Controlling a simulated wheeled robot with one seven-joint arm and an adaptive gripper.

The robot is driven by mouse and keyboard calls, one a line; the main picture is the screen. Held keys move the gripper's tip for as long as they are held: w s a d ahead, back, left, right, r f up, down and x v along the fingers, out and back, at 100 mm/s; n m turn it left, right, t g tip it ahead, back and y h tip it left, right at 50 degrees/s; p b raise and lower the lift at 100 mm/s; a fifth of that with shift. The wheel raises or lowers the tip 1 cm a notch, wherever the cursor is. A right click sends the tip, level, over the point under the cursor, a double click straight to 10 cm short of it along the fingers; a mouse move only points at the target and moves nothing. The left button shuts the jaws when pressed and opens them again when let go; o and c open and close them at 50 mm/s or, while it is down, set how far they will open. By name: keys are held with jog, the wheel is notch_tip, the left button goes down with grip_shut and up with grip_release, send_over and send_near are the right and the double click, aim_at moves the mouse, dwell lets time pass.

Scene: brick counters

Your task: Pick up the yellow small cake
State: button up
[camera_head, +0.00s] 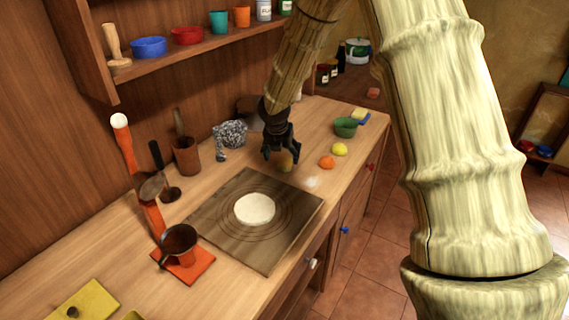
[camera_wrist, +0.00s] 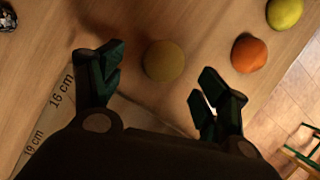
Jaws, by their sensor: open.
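A small round dull-yellow cake (camera_head: 285,161) sits on the wooden counter just off the far corner of the dark board. In the wrist view the cake (camera_wrist: 164,61) lies ahead of the gap between my fingers, a little beyond the fingertips, with clear space on both sides. My gripper (camera_head: 281,146) is above the cake, pointing down, and partly hides it in the head view. Its fingers (camera_wrist: 158,83) are spread apart with nothing between them.
An orange ball (camera_head: 327,162) and a brighter yellow ball (camera_head: 340,149) lie right of the cake. A green bowl (camera_head: 346,127) stands behind them. The dark board (camera_head: 225,208) bears a pale disc (camera_head: 255,209). A grey speckled object (camera_head: 232,133) stands left.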

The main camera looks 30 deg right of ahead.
aim_at(285, 160)
jog(key=shift+s+d+f, duration=0.1)
jog(key=shift+d, duration=0.05)
jog(key=shift+d+f, duration=0.1)
jog(key=shift+f, duration=0.15)
jog(key=shift+w+p+x, duration=0.2)
jog(key=shift+p+x, duration=0.5)
jog(key=shift+x, duration=1.65)
jog(key=shift+d+r, duration=0.15)
jog(key=shift+d, duration=0.05)
jog(key=c, duration=1.1)
